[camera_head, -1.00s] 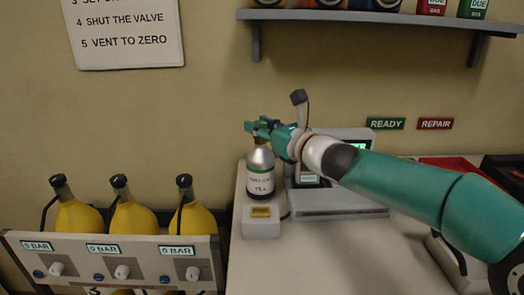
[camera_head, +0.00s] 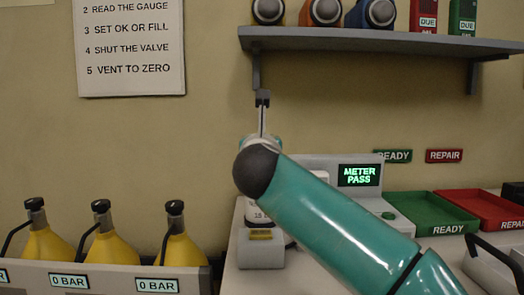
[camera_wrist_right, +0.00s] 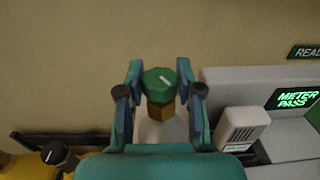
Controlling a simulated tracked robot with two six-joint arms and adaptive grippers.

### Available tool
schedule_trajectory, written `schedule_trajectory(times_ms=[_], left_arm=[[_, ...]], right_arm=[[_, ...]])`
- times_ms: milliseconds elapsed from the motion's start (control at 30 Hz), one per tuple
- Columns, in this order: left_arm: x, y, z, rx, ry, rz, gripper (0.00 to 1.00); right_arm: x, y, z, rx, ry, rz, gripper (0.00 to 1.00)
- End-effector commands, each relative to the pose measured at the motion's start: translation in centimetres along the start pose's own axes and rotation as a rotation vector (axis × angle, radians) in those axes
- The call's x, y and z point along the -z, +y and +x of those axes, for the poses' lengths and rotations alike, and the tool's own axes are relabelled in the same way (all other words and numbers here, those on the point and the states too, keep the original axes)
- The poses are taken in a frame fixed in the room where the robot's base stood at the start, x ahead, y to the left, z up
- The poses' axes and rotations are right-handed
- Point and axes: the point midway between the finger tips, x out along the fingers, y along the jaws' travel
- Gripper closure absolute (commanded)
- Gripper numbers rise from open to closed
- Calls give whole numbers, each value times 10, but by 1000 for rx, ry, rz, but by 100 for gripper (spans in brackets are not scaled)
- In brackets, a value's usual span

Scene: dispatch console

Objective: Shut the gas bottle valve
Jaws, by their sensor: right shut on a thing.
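The gas bottle (camera_head: 256,214) stands on a small grey block on the bench in the head view. My right gripper (camera_wrist_right: 160,90) is shut on the knob, with one finger on each side. In the head view my forearm hides the fingers and the valve. My left gripper is not in view.
A meter display (camera_head: 358,176) reads "METER PASS" behind my arm. A green tray (camera_head: 437,232) and a red tray (camera_head: 500,224) lie to the right. Yellow cylinders (camera_head: 110,250) stand in a rack at left, gauges at 0 BAR. A shelf (camera_head: 380,40) hangs above.

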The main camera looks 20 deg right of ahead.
Motion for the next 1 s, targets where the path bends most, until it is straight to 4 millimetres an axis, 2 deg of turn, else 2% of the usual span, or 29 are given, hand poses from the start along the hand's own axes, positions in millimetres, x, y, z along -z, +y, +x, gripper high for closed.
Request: schedule_trajectory(times_ms=[33, 300, 600, 800, 1000], left_arm=[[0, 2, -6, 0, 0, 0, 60], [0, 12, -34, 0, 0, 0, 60], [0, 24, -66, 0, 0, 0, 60], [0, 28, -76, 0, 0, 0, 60], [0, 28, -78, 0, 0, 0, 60]], right_arm=[[0, 5, 0, 40, 5, -4, 99], [-4, 4, 1, 289, 5, -4, 99], [-3, 3, 2, 488, 5, -3, 99], [-1, 2, 1, 556, 4, -2, 99], [2, 2, 0, 578, 3, -1, 99]])
